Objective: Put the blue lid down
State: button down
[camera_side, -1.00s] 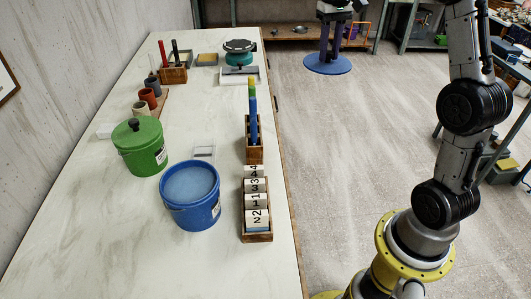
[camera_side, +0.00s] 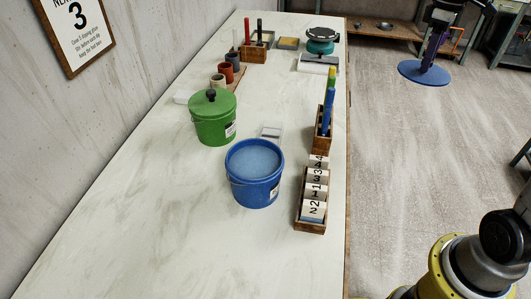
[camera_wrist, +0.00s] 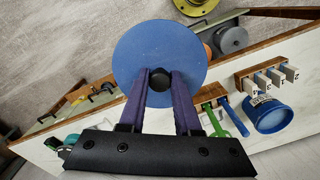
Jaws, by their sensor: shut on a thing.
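The blue lid (camera_wrist: 160,45) is a flat round disc with a dark knob (camera_wrist: 158,80) at its middle. In the wrist view my gripper (camera_wrist: 160,84) has its two purple fingers shut on this knob. The lid is held out beyond the table edge, with grey floor behind it. The open blue bucket (camera_side: 255,172), filled with something pale blue, stands on the table in the side view. It also shows in the wrist view (camera_wrist: 274,117), apart from the lid.
A green bucket (camera_side: 214,120) with its lid on stands behind the blue one. A wooden box of number cards (camera_side: 311,205) and a wooden holder of coloured sticks (camera_side: 323,130) line the right edge. The table's front left (camera_side: 150,220) is clear.

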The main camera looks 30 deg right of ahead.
jog(key=w+a+r+n, duration=0.1)
jog(key=w+a+n, duration=0.1)
jog(key=a+n, duration=1.3)
jog(key=s+a+n, duration=0.1)
jog(key=s+a, duration=0.2)
jog(key=a, duration=0.8)
jog(key=s+a+r+n, duration=0.1)
jog(key=s+a, duration=0.3)
jog(key=a, duration=0.7)
jog(key=shift+a+r+n, duration=0.2)
jog(key=shift+a+n, duration=0.2)
jog(key=shift+n, duration=0.4)
jog(key=shift+w, duration=0.1)
jog(key=shift+w+a+f, duration=1.15)
jog(key=shift+w+f, duration=0.85)
jog(key=shift+f, duration=0.1)
jog(key=shift+w+a+f, duration=1.15)
jog(key=shift+w+f, duration=0.9)
jog(key=shift+f, duration=0.05)
jog(key=shift+w+a+f, duration=1.15)
jog(key=shift+w+f, duration=0.85)
jog(key=shift+f, duration=0.1)
jog(key=shift+f, duration=0.2)
